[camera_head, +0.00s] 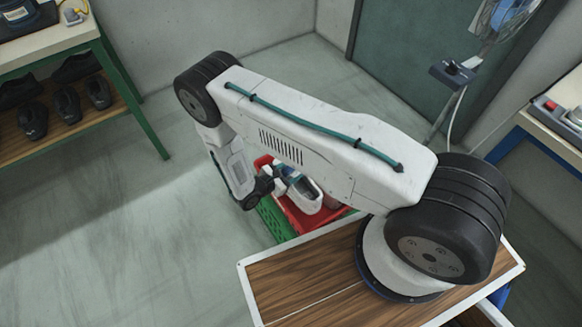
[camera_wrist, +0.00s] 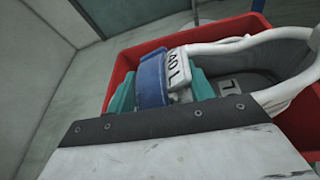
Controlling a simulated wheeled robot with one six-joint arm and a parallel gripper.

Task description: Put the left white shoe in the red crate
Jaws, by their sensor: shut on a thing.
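The white shoe (camera_head: 305,195) is at the red crate (camera_head: 296,214) in the head view, held at its upper edge by my gripper (camera_head: 282,174). In the wrist view the shoe (camera_wrist: 284,97) shows its white collar, dark inside, an L mark on the insole and a white tag with an L. My gripper (camera_wrist: 160,85) has teal fingers, shut on the shoe beside a blue part and the tag. The red crate (camera_wrist: 128,62) lies around and below the shoe in that view. Whether the sole touches the crate floor is hidden.
A green crate (camera_head: 271,220) stands left of the red one. A wood-topped surface (camera_head: 300,281) lies in front. Dark shoes (camera_head: 66,104) sit on a shelf of the green-framed bench at left. A fan (camera_head: 505,15) stands at the back right. The left floor is clear.

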